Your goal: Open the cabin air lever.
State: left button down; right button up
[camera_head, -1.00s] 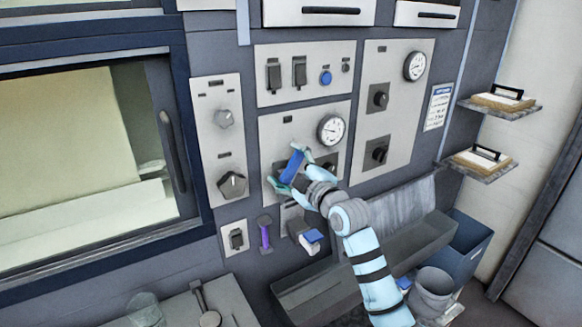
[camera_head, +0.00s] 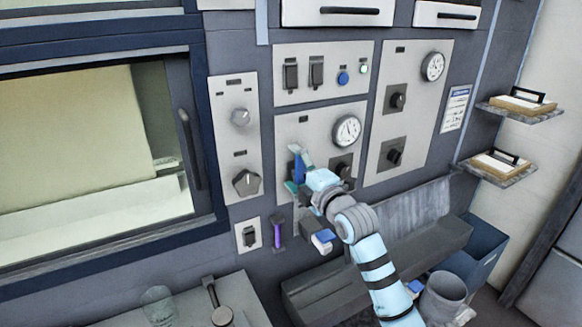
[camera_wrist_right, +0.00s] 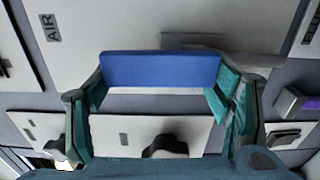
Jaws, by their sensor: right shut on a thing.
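The cabin air lever has a blue handle (camera_head: 300,169) on the middle lower panel (camera_head: 292,131), below and left of a round gauge (camera_head: 347,131). My right gripper (camera_head: 297,172) is at the handle and hides part of it and its mount. In the right wrist view the blue handle (camera_wrist_right: 160,70) lies crosswise between the two green-padded fingers of my right gripper (camera_wrist_right: 160,95), which is shut on it. An AIR label (camera_wrist_right: 49,28) shows on the panel there. My left gripper is out of view.
A green lamp (camera_head: 364,69) glows on the upper panel, beside a blue button (camera_head: 343,78). A purple handle (camera_head: 277,234) is below left of my gripper. Dark knobs (camera_head: 341,168) are close to the right. A grey trough (camera_head: 440,243) and bin (camera_head: 443,297) stand lower right.

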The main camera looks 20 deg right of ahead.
dwell(0.3)
jog(key=o, duration=1.7)
jog(key=shift+s, duration=0.1)
jog(key=s, duration=1.2)
jog(key=shift+d, duration=0.35)
jog(key=shift+w, duration=0.1)
